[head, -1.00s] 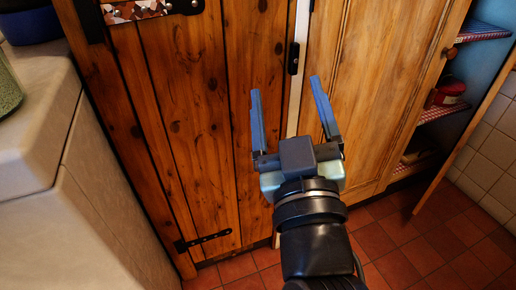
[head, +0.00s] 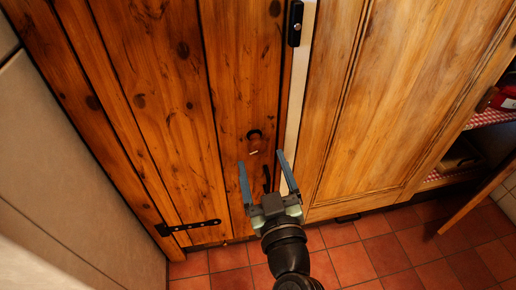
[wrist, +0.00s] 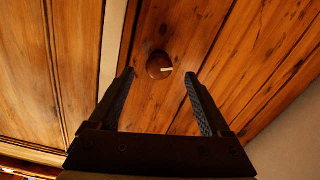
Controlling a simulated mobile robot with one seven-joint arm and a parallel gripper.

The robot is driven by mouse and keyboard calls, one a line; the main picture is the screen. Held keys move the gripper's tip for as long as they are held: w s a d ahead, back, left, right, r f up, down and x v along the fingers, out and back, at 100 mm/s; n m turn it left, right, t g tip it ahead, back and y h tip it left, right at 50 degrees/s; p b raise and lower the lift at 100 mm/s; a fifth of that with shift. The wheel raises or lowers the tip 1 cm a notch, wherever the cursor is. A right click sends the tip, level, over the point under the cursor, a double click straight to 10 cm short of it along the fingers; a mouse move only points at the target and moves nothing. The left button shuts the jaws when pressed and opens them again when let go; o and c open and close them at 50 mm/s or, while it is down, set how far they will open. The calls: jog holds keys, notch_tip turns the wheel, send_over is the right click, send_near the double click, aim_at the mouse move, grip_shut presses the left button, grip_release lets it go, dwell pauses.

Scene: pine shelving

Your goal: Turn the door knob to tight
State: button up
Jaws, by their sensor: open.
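The door knob (head: 254,141) is a small round dark-brown knob with a pale mark on it, set on the plank door (head: 165,95). It also shows in the wrist view (wrist: 157,66), with the pale mark pointing right. My gripper (head: 262,158) is open and empty. In the head view its fingertips are just below the knob. In the wrist view my gripper (wrist: 159,75) has the knob framed between its fingertips, with the knob apparently ahead of them. I cannot tell the exact gap. No contact shows.
A pale strip (head: 296,95) with a black latch (head: 295,23) runs right of the plank door. A lighter pine cupboard (head: 400,90) stands beyond it, with open shelves (head: 490,118) at far right. A black hinge (head: 188,227) is low on the door. Red tiles (head: 345,250) lie below.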

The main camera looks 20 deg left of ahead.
aim_at(259, 151)
jog(key=shift+x, duration=2.45)
grip_shut()
